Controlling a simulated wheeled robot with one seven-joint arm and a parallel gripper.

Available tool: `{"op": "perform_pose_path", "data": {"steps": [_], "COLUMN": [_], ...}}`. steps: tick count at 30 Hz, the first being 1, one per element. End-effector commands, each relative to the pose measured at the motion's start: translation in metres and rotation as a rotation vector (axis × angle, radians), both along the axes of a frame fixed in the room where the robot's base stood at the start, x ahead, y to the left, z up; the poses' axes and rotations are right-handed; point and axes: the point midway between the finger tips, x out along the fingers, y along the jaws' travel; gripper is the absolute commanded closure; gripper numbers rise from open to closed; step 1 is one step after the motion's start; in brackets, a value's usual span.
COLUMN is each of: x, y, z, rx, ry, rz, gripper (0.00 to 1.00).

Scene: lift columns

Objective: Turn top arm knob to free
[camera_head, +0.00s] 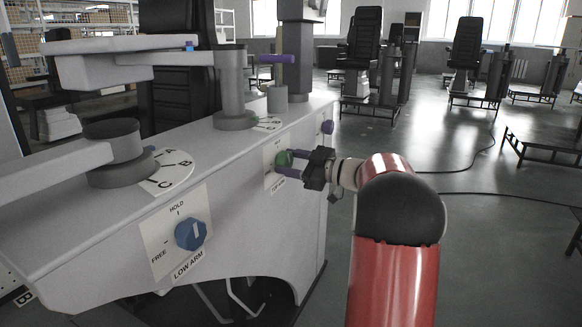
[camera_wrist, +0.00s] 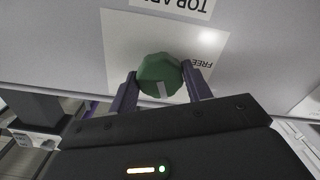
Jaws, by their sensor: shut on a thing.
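The green top arm knob (camera_head: 284,158) sits on a white label plate on the side of the grey machine. In the wrist view, the knob (camera_wrist: 158,70) is between the two purple fingers of my gripper (camera_wrist: 160,84), which is shut on it. In that upside-down view, the knob's white mark points down, away from the TOP ARM label (camera_wrist: 175,6). The word FREE (camera_wrist: 209,64) is to the right, beside one finger. In the head view, my gripper (camera_head: 282,163) reaches the knob from the right, and the fingers partly cover it.
A blue low arm knob (camera_head: 190,234) with HOLD and FREE labels is nearer on the same panel. Grey arms and columns stand on top of the machine. Chairs (camera_head: 466,50) and low platforms stand beyond open floor with cables.

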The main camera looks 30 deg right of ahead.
Motion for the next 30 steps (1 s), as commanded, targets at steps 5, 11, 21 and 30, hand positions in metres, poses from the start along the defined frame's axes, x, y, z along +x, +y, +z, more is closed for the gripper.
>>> {"op": "perform_pose_path", "data": {"steps": [5,11,21,30], "x": [-0.0003,-0.0003,-0.0001,-0.0002], "y": [0.0002,0.0005,0.0002,0.0005], "z": [-0.0037,-0.004,-0.0046,-0.0042], "rx": [-0.134,-0.284,-0.54,-0.745], "ry": [-0.104,-0.222,-0.42,-0.58], "rz": [0.001,0.001,0.001,0.002], "gripper": [0.74,0.74,0.74,0.74]}}
